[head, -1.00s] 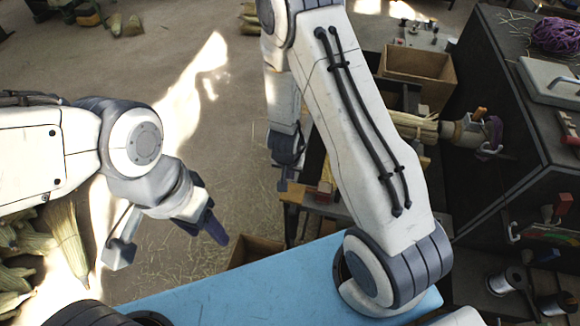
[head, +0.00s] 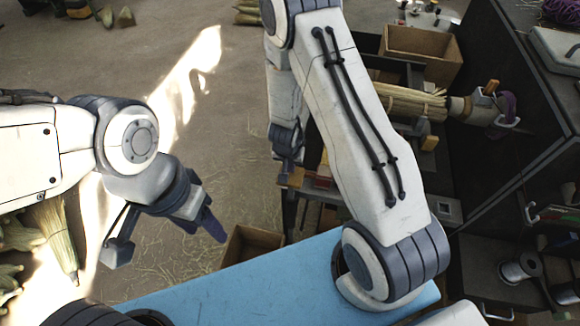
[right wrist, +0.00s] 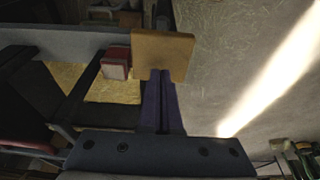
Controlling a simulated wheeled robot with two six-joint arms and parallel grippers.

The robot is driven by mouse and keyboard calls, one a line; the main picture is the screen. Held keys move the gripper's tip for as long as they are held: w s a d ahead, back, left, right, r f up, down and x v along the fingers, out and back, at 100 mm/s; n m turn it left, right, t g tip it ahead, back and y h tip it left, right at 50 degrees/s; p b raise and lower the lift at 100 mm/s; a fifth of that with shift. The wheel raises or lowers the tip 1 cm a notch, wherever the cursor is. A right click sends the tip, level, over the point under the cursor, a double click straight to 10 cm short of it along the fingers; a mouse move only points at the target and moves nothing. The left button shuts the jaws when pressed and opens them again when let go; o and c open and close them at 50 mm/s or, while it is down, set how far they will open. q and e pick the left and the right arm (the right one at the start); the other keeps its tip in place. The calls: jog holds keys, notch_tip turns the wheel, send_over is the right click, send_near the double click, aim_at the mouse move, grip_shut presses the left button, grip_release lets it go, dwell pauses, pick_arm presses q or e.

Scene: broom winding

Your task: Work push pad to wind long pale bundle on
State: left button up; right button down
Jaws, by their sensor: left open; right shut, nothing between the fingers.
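The pale straw bundle (head: 405,102) lies level at the right of the head view, partly hidden by my right arm. Its right end sits in a metal holder (head: 478,105). A tan wooden block, which looks like the push pad (head: 292,179), is at the bench's left edge; it shows large in the right wrist view (right wrist: 163,56). My right gripper (head: 287,160) is shut and empty, its fingertips (right wrist: 160,72) at the pad's edge; I cannot tell whether they touch. My left gripper (head: 212,228) is open and empty, over the floor, far from the bundle.
A blue surface (head: 240,285) lies in front of me. A cardboard box (head: 425,48) stands behind the bundle, and another box (head: 250,243) is low near the blue surface. A dark cabinet (head: 535,80) closes off the right. Straw bundles (head: 50,240) lie at far left.

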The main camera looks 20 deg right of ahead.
jog(key=shift+f+b, duration=0.8)
jog(key=shift+f, duration=0.15)
notch_tip(320, 180, down, 8)
jog(key=b, duration=0.6)
jog(key=shift+r+b, duration=0.25)
jog(key=shift+b, duration=0.05)
dwell(0.4)
jog(key=shift+r, duration=0.1)
notch_tip(320, 180, up, 10)
jog(key=p, duration=1)
jog(key=shift+f, duration=0.4)
